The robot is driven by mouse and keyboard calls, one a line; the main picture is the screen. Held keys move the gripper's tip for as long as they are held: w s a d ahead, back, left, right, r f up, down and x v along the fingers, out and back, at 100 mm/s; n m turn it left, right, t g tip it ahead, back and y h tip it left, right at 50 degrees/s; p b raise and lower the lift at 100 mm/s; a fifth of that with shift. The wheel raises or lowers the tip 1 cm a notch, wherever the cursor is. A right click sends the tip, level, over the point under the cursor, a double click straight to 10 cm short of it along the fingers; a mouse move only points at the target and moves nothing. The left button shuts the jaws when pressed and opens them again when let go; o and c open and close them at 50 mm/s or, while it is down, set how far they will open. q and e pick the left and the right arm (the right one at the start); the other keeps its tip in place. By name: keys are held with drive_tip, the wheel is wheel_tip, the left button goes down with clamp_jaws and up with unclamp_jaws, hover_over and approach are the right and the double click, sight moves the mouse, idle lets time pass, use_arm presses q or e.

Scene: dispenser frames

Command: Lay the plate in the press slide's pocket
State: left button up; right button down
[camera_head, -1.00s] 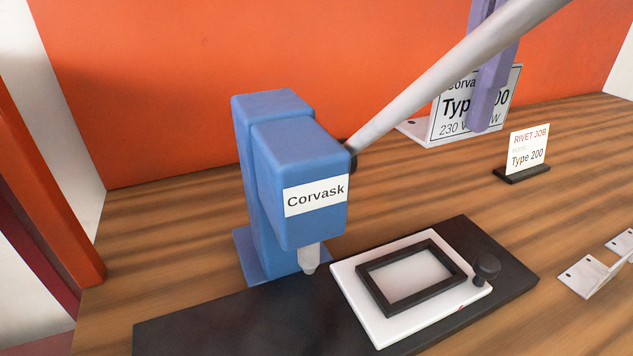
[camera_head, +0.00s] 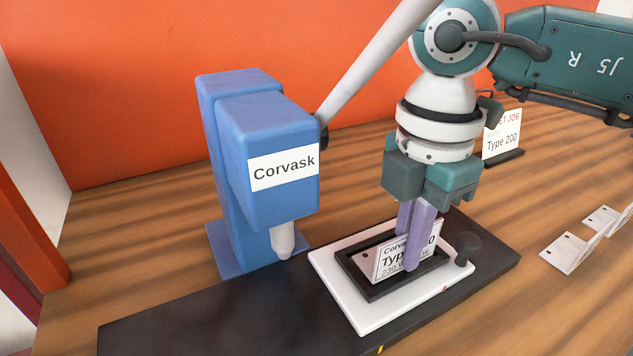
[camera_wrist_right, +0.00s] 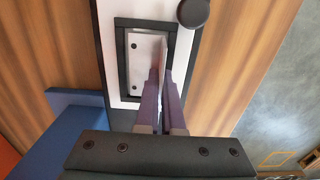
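My right gripper (camera_head: 409,258) is shut on the printed metal plate (camera_head: 385,263), one purple finger on each side of its upright face. The face reads "Corvask Type 200", partly covered by a finger. A flange with holes shows beside it in the right wrist view (camera_wrist_right: 136,62). The plate is over or inside the black-rimmed pocket (camera_head: 372,294) on the white press slide (camera_head: 345,312). Whether it touches the pocket floor I cannot tell. The slide lies out to the right of the blue press (camera_head: 262,205). My left gripper is not in view.
A black knob (camera_head: 467,246) stands at the slide's right end. The dark base (camera_head: 200,325) runs under press and slide. The press lever (camera_head: 375,55) rises close to my right wrist. More bent plates (camera_head: 570,250) lie at right; a job card (camera_head: 501,145) stands behind.

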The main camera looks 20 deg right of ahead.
drive_tip(key=shift+f, duration=0.2)
drive_tip(key=shift+f, duration=0.1)
drive_tip(key=shift+f, duration=0.15)
drive_tip(key=c, duration=1.1)
unclamp_jaws()
drive_tip(key=shift+o, duration=0.2)
wheel_tip(320, 180, up, 12)
drive_tip(key=shift+r+p, duration=0.25)
drive_tip(key=shift+p, duration=0.15)
